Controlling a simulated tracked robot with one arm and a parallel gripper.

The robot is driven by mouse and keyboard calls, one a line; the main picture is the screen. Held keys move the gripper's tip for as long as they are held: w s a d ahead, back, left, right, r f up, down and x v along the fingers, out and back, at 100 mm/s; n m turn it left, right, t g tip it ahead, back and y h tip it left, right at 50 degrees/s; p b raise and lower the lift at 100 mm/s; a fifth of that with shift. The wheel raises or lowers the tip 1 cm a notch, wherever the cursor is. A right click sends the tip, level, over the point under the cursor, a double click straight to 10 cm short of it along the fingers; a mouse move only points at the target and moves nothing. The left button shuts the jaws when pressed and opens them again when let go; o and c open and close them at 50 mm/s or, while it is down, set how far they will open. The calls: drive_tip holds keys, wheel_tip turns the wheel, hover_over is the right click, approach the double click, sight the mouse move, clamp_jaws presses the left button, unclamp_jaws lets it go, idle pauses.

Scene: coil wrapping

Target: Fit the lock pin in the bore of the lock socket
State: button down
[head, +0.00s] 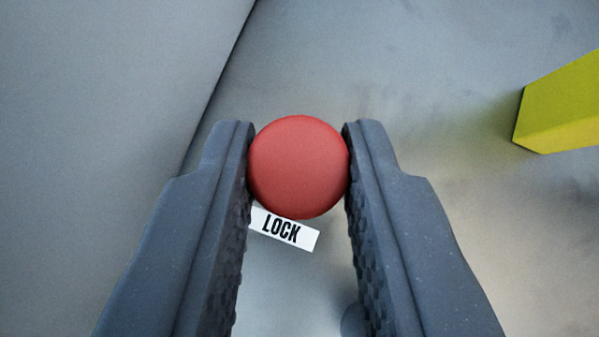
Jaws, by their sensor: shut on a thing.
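The lock pin (298,167) shows as a round red end between the two dark fingers of my gripper (298,165). My gripper is shut on it, with a finger touching it on the left and on the right. A white label reading LOCK (284,229) shows just below the red end, between the fingers, slightly tilted. The rest of the pin is hidden behind its red end. The lock socket and its bore cannot be made out, so I cannot tell how the pin stands to the bore.
A yellow-green block or beam (560,105) juts in at the right edge, apart from my gripper. A large grey panel (100,80) fills the left, with a dark edge running diagonally. The grey surface (400,60) between them looks clear. A small grey rounded part shows at the bottom by the right finger.

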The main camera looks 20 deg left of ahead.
drive_tip(key=shift+f+b, duration=0.35)
drive_tip(key=shift+f, duration=0.4)
drive_tip(key=c, duration=1.1)
unclamp_jaws()
drive_tip(key=shift+c, duration=0.2)
drive_tip(key=p+v, duration=0.2)
drive_tip(key=v, duration=1.1)
drive_tip(key=shift+s+r, duration=0.25)
drive_tip(key=shift+r, duration=0.05)
drive_tip(key=shift+d, duration=0.1)
wheel_tip(320, 180, up, 21)
drive_tip(key=s+m+t+h+p, duration=0.2)
drive_tip(key=s+t, duration=0.1)
drive_tip(key=s+a+r+t, duration=0.1)
drive_tip(key=s+r, duration=0.3)
drive_tip(key=r, duration=0.4)
drive_tip(key=s+a+r+m+t, duration=0.1)
drive_tip(key=s+r, duration=0.2)
drive_tip(key=r, duration=0.4)
drive_tip(key=s+a+r+m+t+h, duration=0.1)
drive_tip(key=s+r, duration=0.3)
drive_tip(key=r, duration=0.4)
drive_tip(key=shift+s+a+r+t+p, duration=0.35)
drive_tip(key=shift+a+t+p, duration=0.05)
drive_tip(key=shift+a+t, duration=0.1)
